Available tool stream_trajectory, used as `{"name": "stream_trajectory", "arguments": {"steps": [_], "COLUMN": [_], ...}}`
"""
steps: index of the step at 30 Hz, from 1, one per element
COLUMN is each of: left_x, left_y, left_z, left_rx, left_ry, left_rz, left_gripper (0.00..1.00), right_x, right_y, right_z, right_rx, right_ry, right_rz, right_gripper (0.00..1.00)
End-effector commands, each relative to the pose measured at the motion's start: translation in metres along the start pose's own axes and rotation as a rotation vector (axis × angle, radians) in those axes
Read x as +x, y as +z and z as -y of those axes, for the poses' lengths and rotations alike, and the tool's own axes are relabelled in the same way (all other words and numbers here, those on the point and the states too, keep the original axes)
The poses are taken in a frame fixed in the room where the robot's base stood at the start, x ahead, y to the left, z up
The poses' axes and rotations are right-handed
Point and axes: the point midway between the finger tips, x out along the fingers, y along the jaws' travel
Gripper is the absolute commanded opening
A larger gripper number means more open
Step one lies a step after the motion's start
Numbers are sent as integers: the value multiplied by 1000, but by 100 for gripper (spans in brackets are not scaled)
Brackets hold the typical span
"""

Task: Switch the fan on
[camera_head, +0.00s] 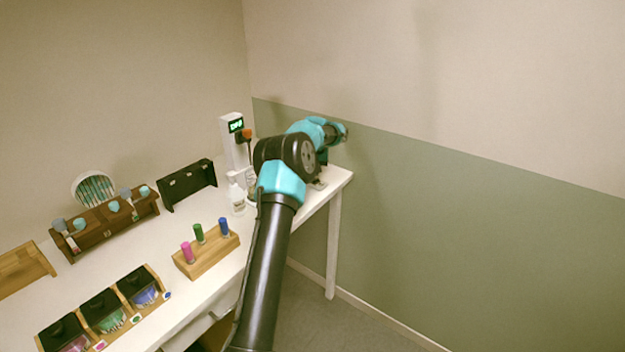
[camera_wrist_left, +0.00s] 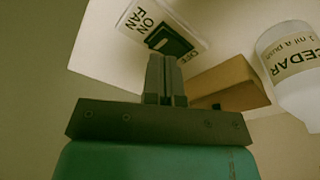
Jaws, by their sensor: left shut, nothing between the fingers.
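The fan switch (camera_wrist_left: 172,42) is a dark rocker on a pale plate marked FAN, ON and OFF, at the top of the left wrist view. My left gripper (camera_wrist_left: 163,62) is shut and empty, with its fingertips just below the rocker in that view. I cannot tell whether they touch it. In the head view one arm of mine reaches over the right end of the table, and its fingertips are hidden. A round, white-rimmed thing with teal strips, which looks like the fan (camera_head: 93,188), stands at the back left. My right gripper is not in view.
A white bottle marked CEDAR (camera_wrist_left: 293,70) and a brown block (camera_wrist_left: 232,84) are close to the gripper. A white device with a green display (camera_head: 236,126) stands behind the arm. A wooden rack (camera_head: 207,258) with three coloured vials sits near the front edge.

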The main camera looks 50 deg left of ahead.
Motion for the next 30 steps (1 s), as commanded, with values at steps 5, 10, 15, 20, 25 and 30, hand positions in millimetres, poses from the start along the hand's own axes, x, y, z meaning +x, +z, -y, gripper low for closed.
{"name": "stream_trajectory", "arguments": {"steps": [5, 10, 15, 20, 25, 30], "left_x": [0, 0, 0, 2, 4, 6], "left_y": [0, 0, 0, 0, 0, 1], "left_z": [0, 0, 0, 0, 0, 0], "left_rx": [0, 0, 0, 0, 0, 0], "left_ry": [0, 0, 0, 0, 0, 0], "left_rz": [0, 0, 0, 0, 0, 0], "left_gripper": [0, 0, 0, 0, 0, 0], "right_x": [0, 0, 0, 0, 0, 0], "right_y": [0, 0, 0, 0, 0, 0], "right_z": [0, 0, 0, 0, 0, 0], "right_rx": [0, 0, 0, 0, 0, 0], "right_ry": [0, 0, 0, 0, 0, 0], "right_rz": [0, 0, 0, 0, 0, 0], "right_gripper": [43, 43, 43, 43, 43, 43]}}
